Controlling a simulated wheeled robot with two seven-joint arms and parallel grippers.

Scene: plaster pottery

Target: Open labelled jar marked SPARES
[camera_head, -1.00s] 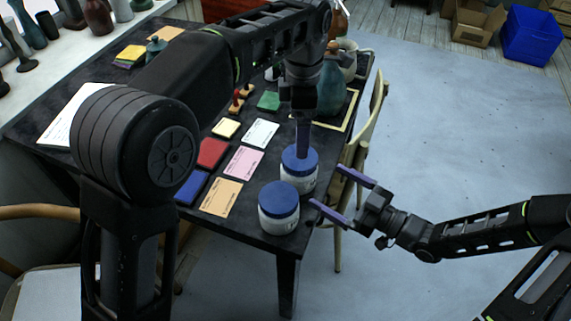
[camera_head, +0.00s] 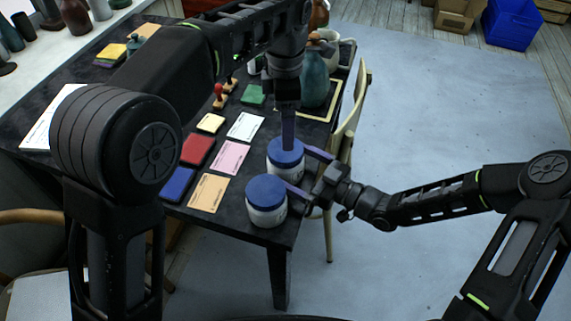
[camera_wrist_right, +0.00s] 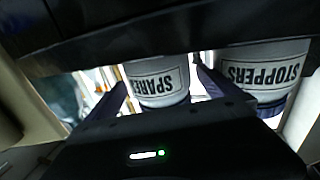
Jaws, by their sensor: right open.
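The SPARES jar (camera_head: 284,169), white with a blue lid, stands at the table's right edge, behind the similar STOPPERS jar (camera_head: 266,207). In the right wrist view the SPARES jar (camera_wrist_right: 160,88) shows its label upside down between my right fingers, with the STOPPERS jar (camera_wrist_right: 265,75) to the right, outside them. My right gripper (camera_head: 299,170) is open, its fingers reaching in level from the right on either side of the SPARES jar. My left gripper (camera_head: 288,128) points down at the blue lid from above. Its fingers line up, so its opening and contact are unclear.
Coloured cards and pads, such as a pink card (camera_head: 229,157) and a red pad (camera_head: 197,149), lie left of the jars on the dark table. A teal bottle (camera_head: 314,82) stands behind. A chair (camera_head: 350,130) is at the table's right side.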

